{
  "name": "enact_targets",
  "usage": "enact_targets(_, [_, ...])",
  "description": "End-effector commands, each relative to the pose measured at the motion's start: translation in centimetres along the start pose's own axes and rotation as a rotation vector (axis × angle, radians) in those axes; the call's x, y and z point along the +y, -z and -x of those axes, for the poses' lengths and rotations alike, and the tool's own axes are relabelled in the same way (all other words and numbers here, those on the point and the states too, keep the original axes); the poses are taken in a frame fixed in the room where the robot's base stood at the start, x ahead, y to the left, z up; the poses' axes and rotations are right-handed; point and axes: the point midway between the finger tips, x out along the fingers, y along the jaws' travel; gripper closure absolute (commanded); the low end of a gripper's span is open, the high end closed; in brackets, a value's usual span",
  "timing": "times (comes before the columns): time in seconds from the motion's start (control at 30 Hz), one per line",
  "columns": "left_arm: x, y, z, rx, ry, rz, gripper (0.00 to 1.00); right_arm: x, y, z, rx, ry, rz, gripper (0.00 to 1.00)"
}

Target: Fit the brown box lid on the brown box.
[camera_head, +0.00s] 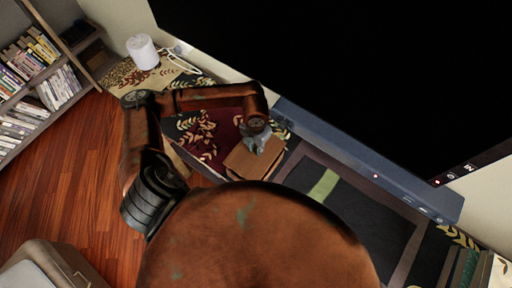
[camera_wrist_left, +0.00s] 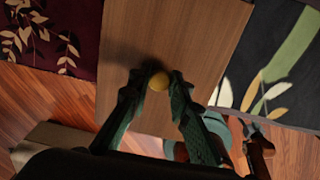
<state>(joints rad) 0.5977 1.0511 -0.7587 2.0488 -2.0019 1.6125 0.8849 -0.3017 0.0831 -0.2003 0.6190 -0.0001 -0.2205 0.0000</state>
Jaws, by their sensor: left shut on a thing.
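In the head view the lid (camera_head: 270,156) lies under the gripper, over the patterned cloth. A second brown edge (camera_head: 238,172) shows just below it, seemingly the brown box. The lid hides most of the box, and I cannot tell whether they touch or line up. My right gripper is not in view.
A long grey bar (camera_head: 350,150) runs below the large black screen (camera_head: 340,60), right of the lid. A white cylinder (camera_head: 143,51) stands at the back left. Bookshelves (camera_head: 35,75) are at the far left. Wooden floor (camera_head: 60,170) lies left of my arm.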

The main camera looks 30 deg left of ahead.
Motion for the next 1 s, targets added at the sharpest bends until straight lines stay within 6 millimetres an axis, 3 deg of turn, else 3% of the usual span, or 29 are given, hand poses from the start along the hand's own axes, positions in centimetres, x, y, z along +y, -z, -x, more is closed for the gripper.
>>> enact_targets(0.5, [-0.1,0.0,-4.6,0.002,0.001,-0.002,1.00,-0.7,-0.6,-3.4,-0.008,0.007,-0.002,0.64])
enact_targets(1.0, [-0.1,0.0,-4.7,0.000,0.001,-0.002,1.00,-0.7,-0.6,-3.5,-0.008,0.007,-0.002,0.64])
